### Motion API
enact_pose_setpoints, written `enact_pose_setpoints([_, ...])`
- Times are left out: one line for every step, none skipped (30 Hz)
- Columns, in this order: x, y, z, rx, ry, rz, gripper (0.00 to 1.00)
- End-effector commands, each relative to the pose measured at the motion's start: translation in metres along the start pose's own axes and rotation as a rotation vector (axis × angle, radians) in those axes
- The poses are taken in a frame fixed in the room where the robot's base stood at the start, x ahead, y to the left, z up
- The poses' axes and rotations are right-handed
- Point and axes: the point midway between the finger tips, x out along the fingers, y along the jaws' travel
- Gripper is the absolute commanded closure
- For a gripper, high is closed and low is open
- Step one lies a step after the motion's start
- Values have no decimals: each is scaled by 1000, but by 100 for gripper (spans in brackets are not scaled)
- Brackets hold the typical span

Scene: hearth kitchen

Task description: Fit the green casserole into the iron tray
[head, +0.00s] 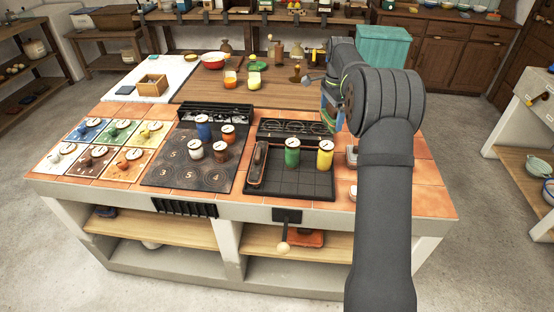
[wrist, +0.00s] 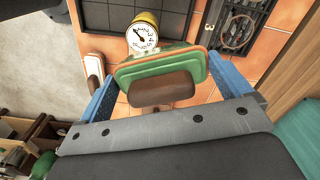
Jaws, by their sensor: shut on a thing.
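My gripper (wrist: 168,92) has its blue fingers on both sides of the green casserole (wrist: 145,72), shut on it. The casserole has an orange-brown rim and a brown grip facing the wrist camera. In the head view my gripper (head: 329,119) hangs at the far right of the counter, and my arm hides most of the casserole. The dark gridded iron tray (head: 300,185) lies on the tiled counter to the left of my gripper. In the wrist view part of the tray (wrist: 108,18) shows beyond the casserole, which is apart from it.
A green canister (head: 292,153) and a yellow dial-topped canister (head: 325,156) stand on the tray's right part. A long dark brown-red piece (head: 259,166) lies along its left side. A dark rack (head: 290,127) lies behind. The tray's front middle is clear.

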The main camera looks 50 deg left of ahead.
Motion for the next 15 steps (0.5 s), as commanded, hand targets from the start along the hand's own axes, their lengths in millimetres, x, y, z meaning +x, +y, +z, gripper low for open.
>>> enact_pose_setpoints([-3, -14, 23, 39, 1, -2, 34])
enact_pose_setpoints([-4, -20, 36, 68, 0, -2, 34])
enact_pose_setpoints([-6, -28, 51, 109, 1, -3, 34])
enact_pose_setpoints([-7, -33, 63, 138, 0, -2, 34])
enact_pose_setpoints([-9, -38, 74, 166, 0, -2, 34])
enact_pose_setpoints([-10, -44, 89, 202, 0, -2, 34])
enact_pose_setpoints([-11, -48, 99, 227, 0, -2, 34])
enact_pose_setpoints([-12, -51, 108, 252, 0, -1, 34])
enact_pose_setpoints([-14, -55, 121, 280, 0, -2, 34])
enact_pose_setpoints([-15, -58, 128, 300, 0, -2, 34])
enact_pose_setpoints([-16, -60, 135, 318, 0, -2, 34])
enact_pose_setpoints([-16, -62, 144, 339, 0, -1, 34])
enact_pose_setpoints([-16, -64, 148, 353, 0, 0, 34])
enact_pose_setpoints([-17, -65, 153, 364, 0, -1, 34])
enact_pose_setpoints([-18, -66, 158, 376, 0, -2, 34])
